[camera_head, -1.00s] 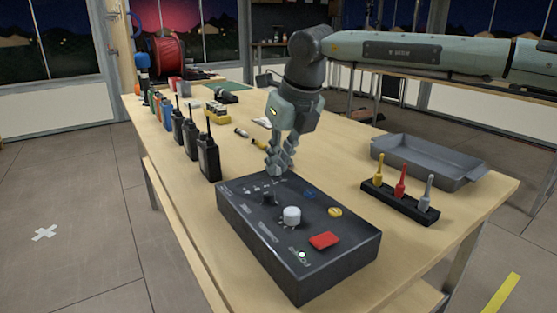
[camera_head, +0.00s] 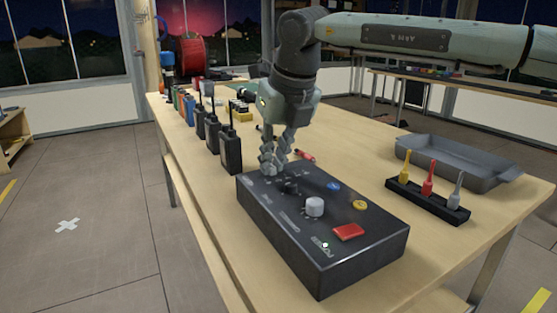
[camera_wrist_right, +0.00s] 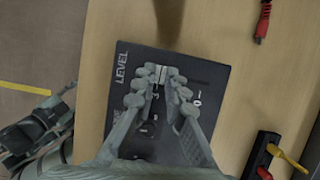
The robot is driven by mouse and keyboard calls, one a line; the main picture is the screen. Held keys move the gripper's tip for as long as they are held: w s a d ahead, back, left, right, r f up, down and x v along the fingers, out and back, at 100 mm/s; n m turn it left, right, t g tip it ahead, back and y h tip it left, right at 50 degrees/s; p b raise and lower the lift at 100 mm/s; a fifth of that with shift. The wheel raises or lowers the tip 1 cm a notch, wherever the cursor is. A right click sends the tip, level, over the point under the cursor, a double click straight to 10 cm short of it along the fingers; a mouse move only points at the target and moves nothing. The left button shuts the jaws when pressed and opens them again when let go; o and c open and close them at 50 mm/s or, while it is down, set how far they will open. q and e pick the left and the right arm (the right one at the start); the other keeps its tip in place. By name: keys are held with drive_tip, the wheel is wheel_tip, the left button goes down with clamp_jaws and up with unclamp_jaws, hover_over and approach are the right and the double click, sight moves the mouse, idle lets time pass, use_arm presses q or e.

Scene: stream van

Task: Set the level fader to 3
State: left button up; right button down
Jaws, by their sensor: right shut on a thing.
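The dark control box (camera_head: 330,245) lies on the wooden table and also shows in the wrist view (camera_wrist_right: 215,80). My right gripper (camera_head: 270,168) reaches down to the box's far-left part, beyond the black knob (camera_head: 289,187). In the wrist view its fingertips (camera_wrist_right: 155,76) are closed around the small pale cap of the level fader (camera_wrist_right: 154,69), near the end marked LEVEL (camera_wrist_right: 122,66). The fingers hide the fader in the head view and cover much of its scale in the wrist view. I cannot read the fader's value.
On the box are a white knob (camera_head: 314,206), a red button (camera_head: 348,232) and a yellow button (camera_head: 360,204). Radios (camera_head: 230,152) line the table's left side. A grey tray (camera_head: 460,160) and a black rack (camera_head: 428,202) with coloured plugs stand at the right.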

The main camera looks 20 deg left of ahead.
drive_tip(key=c, duration=1.6)
unclamp_jaws()
drive_tip(key=shift+o, duration=0.2)
drive_tip(key=shift+r, duration=0.15)
drive_tip(key=v, duration=1.2)
